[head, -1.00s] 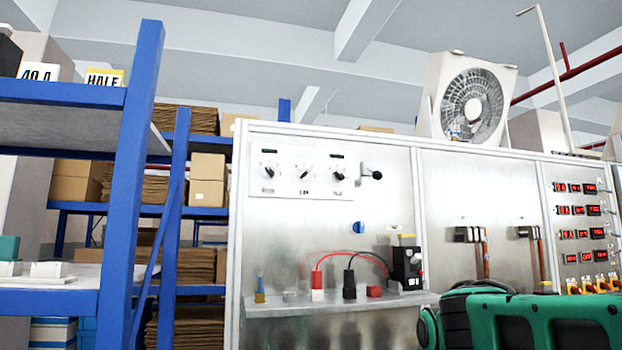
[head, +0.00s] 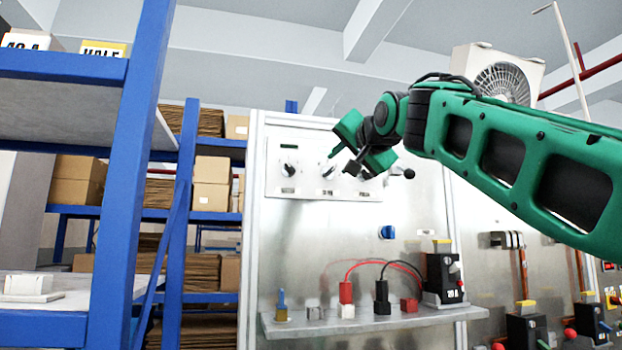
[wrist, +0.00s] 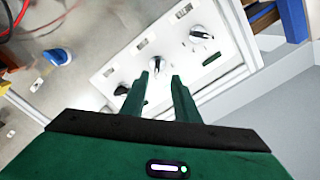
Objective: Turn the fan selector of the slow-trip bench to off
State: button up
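The bench is a metal panel with a white plate (head: 280,187) that carries three black-and-white selector knobs. The left knob (head: 288,169) is clear of my arm. The middle knob (head: 327,169) is right by my gripper (head: 341,161); the right knob is mostly hidden behind the gripper. In the wrist view my gripper (wrist: 160,76) is open, with the middle knob (wrist: 155,65) showing between and just beyond the fingertips. Contact cannot be told. The other knobs (wrist: 201,34) (wrist: 123,90) lie to either side.
A black lever (head: 408,174) sticks out right of the plate. Below are a blue knob (head: 387,232) and a shelf (head: 350,323) with leads and a breaker (head: 444,278). A fan (head: 500,75) stands on top. Blue racking (head: 130,180) is at left.

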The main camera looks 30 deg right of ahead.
aim_at(332, 170)
jog(key=x, duration=0.9)
jog(key=shift+d+f, duration=0.15)
jog(key=shift+d, duration=0.2)
grip_shut()
